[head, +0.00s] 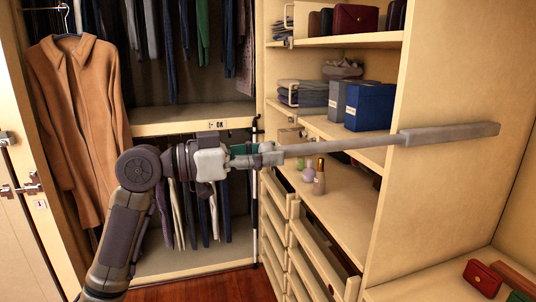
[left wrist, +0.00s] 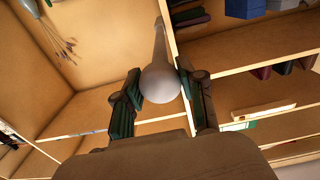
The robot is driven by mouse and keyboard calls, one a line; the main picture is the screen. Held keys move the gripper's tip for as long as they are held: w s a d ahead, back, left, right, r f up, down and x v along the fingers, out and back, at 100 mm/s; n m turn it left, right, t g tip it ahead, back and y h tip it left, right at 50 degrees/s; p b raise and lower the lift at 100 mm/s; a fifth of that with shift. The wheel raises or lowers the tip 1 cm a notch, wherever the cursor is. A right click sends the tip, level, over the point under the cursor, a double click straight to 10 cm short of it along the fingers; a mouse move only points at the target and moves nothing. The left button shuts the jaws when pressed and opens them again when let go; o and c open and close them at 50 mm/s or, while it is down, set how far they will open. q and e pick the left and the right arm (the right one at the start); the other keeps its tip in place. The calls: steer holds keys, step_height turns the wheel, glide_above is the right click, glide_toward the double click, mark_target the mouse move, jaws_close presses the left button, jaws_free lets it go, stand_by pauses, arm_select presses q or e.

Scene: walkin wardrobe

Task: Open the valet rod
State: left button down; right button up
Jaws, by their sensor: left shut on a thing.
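The valet rod (head: 340,145) is a long grey bar. It sticks out to the left from its thicker grey mount (head: 450,133) on the side face of the beige shelf unit. My left gripper (head: 270,155) is at the rod's free left end, with its fingers shut on it. In the left wrist view, the rod's rounded grey end (left wrist: 160,82) lies between the two dark green fingers of my left gripper (left wrist: 160,95), and the bar runs away behind it. My right gripper is in neither view.
The shelf unit (head: 395,205) holds folded clothes, boxes and bags. Below the rod, bottles (head: 319,178) stand above several drawers (head: 300,235), some partly open. A brown coat (head: 75,110) hangs at the left. A red purse (head: 483,278) lies at the lower right.

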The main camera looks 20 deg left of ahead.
arm_select(q)
steer(key=c, duration=0.7)
jaws_free()
steer(key=shift+o, duration=0.2)
steer(key=v, duration=1.2)
